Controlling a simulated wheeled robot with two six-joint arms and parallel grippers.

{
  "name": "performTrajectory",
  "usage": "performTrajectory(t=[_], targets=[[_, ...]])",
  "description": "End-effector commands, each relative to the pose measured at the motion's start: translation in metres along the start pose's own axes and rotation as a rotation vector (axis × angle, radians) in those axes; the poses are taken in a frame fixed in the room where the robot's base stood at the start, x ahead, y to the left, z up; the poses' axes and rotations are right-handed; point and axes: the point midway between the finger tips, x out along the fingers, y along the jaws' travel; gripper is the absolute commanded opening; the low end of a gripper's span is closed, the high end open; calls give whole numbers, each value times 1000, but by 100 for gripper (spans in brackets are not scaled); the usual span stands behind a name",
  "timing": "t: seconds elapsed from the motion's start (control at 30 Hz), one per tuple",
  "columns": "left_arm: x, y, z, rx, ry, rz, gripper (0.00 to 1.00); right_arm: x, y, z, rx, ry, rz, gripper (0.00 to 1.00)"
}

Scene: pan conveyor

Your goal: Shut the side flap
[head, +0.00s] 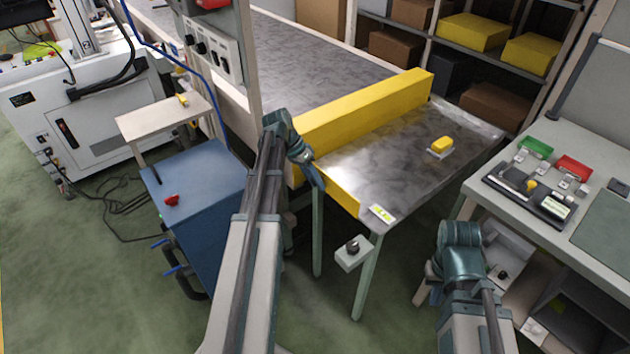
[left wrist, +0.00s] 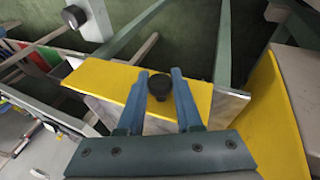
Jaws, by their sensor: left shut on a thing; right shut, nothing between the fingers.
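The side flap is a yellow panel (head: 341,188) along the near left edge of the metal conveyor table. In the left wrist view the yellow flap (left wrist: 95,77) carries a dark round knob (left wrist: 159,86). My left gripper (head: 316,178) is at the flap; in the left wrist view its blue fingers (left wrist: 159,76) are shut on the knob, one on each side. The head view hides the knob behind the gripper. My right gripper (head: 460,238) is shut and empty, low between the conveyor table and the right workbench; its fingertips are hard to make out.
A long yellow barrier (head: 365,110) crosses the metal table (head: 400,165). A yellow block (head: 442,144) sits on the table. A small box with a black knob (head: 353,250) hangs below the front corner. A blue cabinet (head: 195,200) stands left, a workbench (head: 500,215) right.

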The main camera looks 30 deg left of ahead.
Motion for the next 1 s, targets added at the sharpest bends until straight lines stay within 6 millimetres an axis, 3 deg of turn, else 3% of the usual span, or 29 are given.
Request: performTrajectory(t=[0.13,0.17,0.3,0.73,1.0], targets=[[1,1,-1,2,0,2,0,0,0,0,0,0,0,0],[1,1,-1,2,0,2,39,0,0,0,0,0,0,0],[0,1,-1,2,1,2,64,0,0,0,0,0,0,0],[-4,1,-1,0,1,1,64,-4,0,0,0,0,0,0],[-31,2,-2,0,2,1,64,-28,3,2,0,0,0,0]])
